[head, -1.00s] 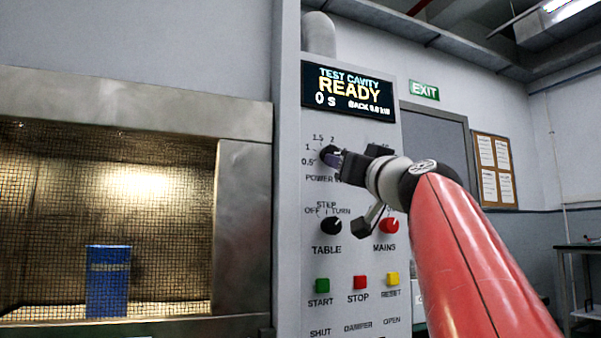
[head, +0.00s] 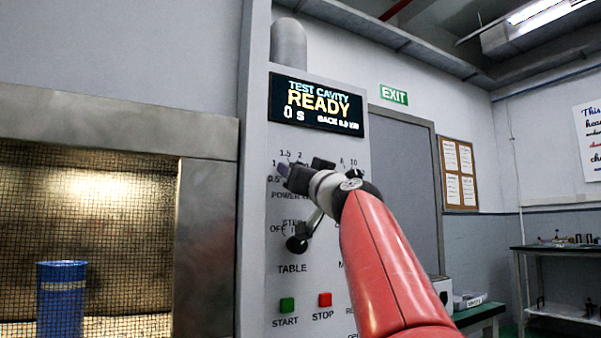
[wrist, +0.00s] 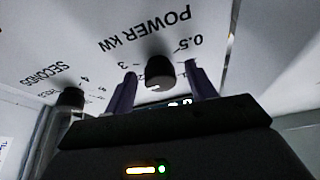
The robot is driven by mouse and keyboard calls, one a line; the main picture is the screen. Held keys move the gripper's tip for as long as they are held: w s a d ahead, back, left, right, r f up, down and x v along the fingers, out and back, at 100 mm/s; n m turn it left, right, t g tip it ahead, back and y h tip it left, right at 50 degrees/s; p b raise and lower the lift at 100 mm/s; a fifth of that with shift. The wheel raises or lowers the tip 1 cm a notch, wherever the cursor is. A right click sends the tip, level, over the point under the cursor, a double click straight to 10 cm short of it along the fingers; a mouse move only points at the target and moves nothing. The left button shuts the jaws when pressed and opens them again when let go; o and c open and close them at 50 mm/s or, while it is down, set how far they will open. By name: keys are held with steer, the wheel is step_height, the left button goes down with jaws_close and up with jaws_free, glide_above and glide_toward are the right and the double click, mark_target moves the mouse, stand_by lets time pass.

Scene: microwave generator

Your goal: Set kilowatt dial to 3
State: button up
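I cannot tell where the dial points.
The display (head: 316,104) above reads READY and 0 s. The seconds knob (wrist: 71,97) is beside the power dial. Below are the table knob (head: 297,244), partly behind my wrist, the green START button (head: 287,305) and red STOP button (head: 325,299). A blue container (head: 61,300) stands behind the mesh.

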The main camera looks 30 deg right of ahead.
steer(key=c, duration=0.9)
steer(key=shift+r+m+h, duration=0.1)
steer(key=shift+m+h, duration=0.3)
steer(key=shift+m, duration=0.1)
steer(key=m+h+p, duration=0.1)
steer(key=m+p, duration=0.1)
steer(key=m, duration=0.1)
steer(key=m+g+h+p, duration=0.1)
steer(key=m+h+p, duration=0.1)
steer(key=m+p, duration=0.1)
steer(key=shift+a+r+m, duration=0.1)
steer(key=shift+a+m, duration=0.1)
steer(key=shift+m, duration=0.2)
steer(key=shift+p, duration=0.35)
steer(key=o, duration=1)
